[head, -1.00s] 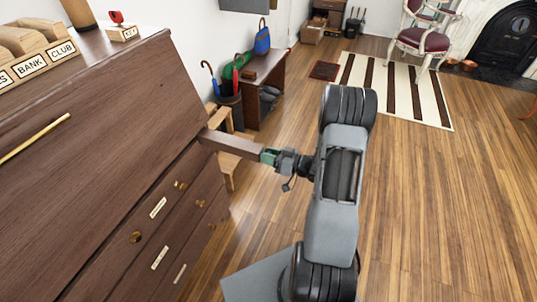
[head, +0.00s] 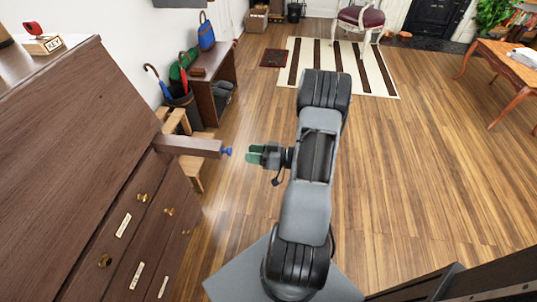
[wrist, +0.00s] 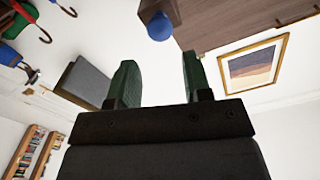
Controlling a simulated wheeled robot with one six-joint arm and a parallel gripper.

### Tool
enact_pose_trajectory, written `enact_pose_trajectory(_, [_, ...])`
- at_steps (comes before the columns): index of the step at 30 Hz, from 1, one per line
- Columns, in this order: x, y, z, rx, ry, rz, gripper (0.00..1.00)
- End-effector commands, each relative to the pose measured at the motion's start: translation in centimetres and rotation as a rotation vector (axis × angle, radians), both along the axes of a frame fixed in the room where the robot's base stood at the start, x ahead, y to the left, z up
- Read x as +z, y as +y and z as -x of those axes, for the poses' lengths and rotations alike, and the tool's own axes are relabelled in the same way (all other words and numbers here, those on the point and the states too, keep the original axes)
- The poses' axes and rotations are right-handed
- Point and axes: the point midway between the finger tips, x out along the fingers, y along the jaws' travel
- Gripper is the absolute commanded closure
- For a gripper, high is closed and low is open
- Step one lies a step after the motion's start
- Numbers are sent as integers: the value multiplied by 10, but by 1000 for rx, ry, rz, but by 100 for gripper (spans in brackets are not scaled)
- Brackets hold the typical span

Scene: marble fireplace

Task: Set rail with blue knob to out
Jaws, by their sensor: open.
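The wooden rail (head: 190,146) sticks out from the front of the dark wood desk, above its drawers. Its blue knob (head: 228,151) is on the rail's free end. My gripper (head: 253,155) is open and empty, just to the right of the knob, with a small gap between them. In the wrist view the blue knob (wrist: 159,27) and the rail end (wrist: 160,9) lie beyond the green fingertips (wrist: 160,75), between their lines. Nothing is held.
The desk (head: 75,150) with brass-knobbed drawers stands at left. An umbrella stand (head: 182,100) and a small side table (head: 215,85) are behind it. A wooden table (head: 510,65) is at the right. Open wood floor lies right of my arm.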

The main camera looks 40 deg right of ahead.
Motion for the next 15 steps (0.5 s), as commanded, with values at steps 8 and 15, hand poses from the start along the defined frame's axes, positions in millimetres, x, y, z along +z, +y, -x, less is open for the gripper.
enact_pose_trajectory(8, [0, -31, 32, -4, 0, 0, 55])
enact_pose_trajectory(15, [0, -41, 43, -3, -1, 1, 55])
